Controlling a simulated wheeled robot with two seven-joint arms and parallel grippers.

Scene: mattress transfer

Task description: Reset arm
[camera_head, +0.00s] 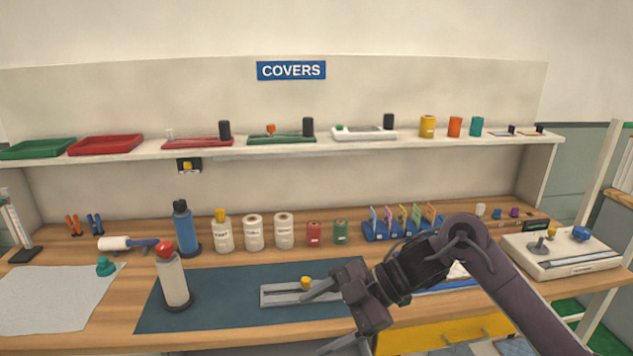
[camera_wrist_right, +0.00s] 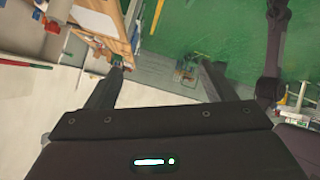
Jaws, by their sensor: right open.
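My right gripper (camera_head: 318,322) reaches in from the lower right in the head view, over the front edge of the wooden bench (camera_head: 105,338). Its two fingers are spread apart. In the right wrist view the fingers (camera_wrist_right: 163,70) are also wide apart with nothing held between them. The green floor shows beyond them. The arm bends at a raised elbow-like joint above the bench's right part and hides some of the things behind it. My left gripper is not in view.
A grey fixture with a yellow knob (camera_head: 305,283) lies on the blue mat (camera_head: 225,285), close to the right gripper. A red-topped bottle (camera_head: 172,280) stands at the mat's left. A white device (camera_head: 562,256) sits right of the arm. Bottles and trays line the bench and shelf.

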